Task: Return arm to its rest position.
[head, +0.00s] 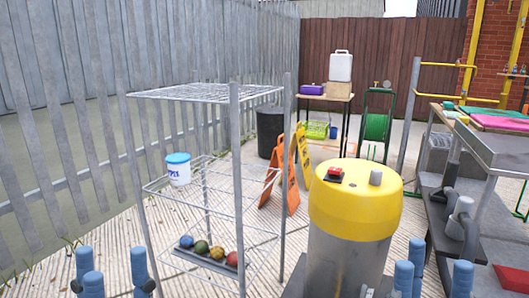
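My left gripper (114,262) is at the bottom left edge of the head view. Its blue fingers point up and stand apart with nothing between them. My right gripper (436,272) is at the bottom right edge, its blue fingers also upright, spread and empty. Neither gripper visibly touches anything. Both arms are below the picture and cannot be seen.
A yellow-topped grey drum (352,218) stands centre right. Orange folding signs (271,176) stand behind. A grey workbench (490,150) is at right.

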